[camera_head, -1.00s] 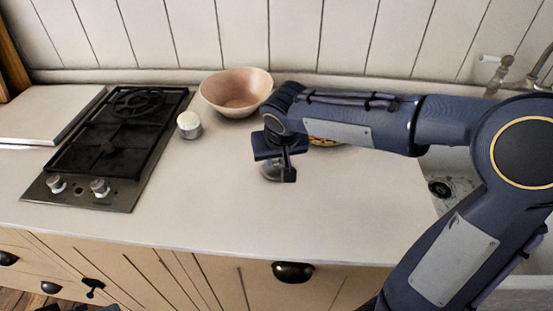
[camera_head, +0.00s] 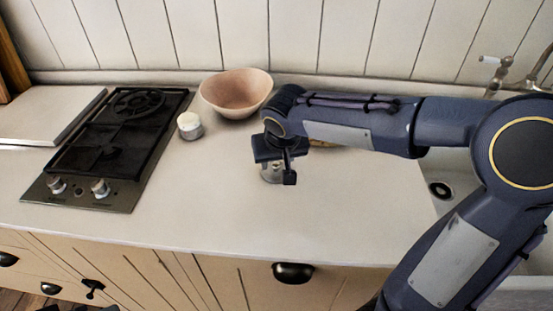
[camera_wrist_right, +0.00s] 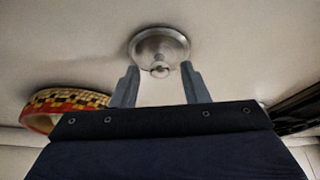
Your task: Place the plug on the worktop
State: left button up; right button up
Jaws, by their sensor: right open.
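The plug (camera_wrist_right: 158,46) is a round metal disc with a small knob at its centre. It lies on the pale worktop (camera_head: 230,210). In the head view the plug (camera_head: 268,176) is partly hidden behind my right gripper (camera_head: 281,177). In the right wrist view my right gripper (camera_wrist_right: 162,88) is open, with its fingertips apart just short of the disc and the knob between them. Nothing is held. My left gripper is not in view.
A pink bowl (camera_head: 236,92) and a small white-topped jar (camera_head: 190,125) stand left of my right gripper. A black gas hob (camera_head: 105,150) is further left. A patterned dish (camera_wrist_right: 60,104) lies beside the gripper. The sink (camera_head: 440,190) is at right. The front worktop is clear.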

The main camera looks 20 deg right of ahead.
jog(key=v, duration=1.2)
jog(key=shift+p, duration=0.3)
jog(key=s+d+f+y+p, duration=0.1)
jog(key=s+f, duration=0.1)
jog(key=s, duration=0.3)
jog(key=s+d+f+y+p, duration=0.1)
jog(key=s+f, duration=0.2)
jog(key=s, duration=0.3)
jog(key=s+f+t+y+p, duration=0.1)
jog(key=s+f+y, duration=0.1)
jog(key=s, duration=0.4)
jog(key=shift+s+d+f, duration=0.15)
jog(key=shift+d, duration=0.25)
jog(key=shift+s+a+f, duration=0.2)
jog(key=shift+s+f, duration=0.15)
jog(key=shift+c, duration=0.4)
jog(key=shift+d, duration=0.1)
